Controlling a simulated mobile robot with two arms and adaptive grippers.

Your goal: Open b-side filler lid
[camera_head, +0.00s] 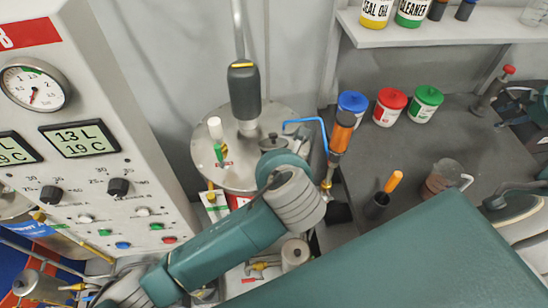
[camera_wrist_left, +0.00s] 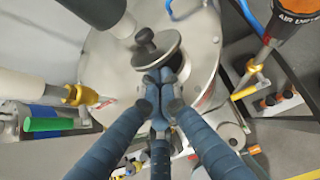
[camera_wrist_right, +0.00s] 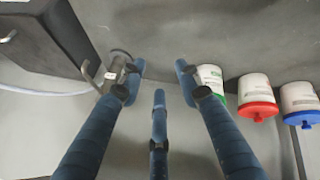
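The filler lid (camera_head: 272,143) is a small round metal lid with a dark knob on the round steel tank top (camera_head: 212,165). In the head view my left wrist hides these fingertips.
A black-handled column (camera_head: 244,92), a blue pipe (camera_head: 308,122) and an orange-handled tool (camera_head: 341,130) stand close around the lid. The counter holds blue (camera_head: 352,103), red (camera_head: 390,107) and green (camera_head: 426,104) lidded pots and a beaker (camera_head: 443,177). A control panel (camera_head: 90,190) flanks the left.

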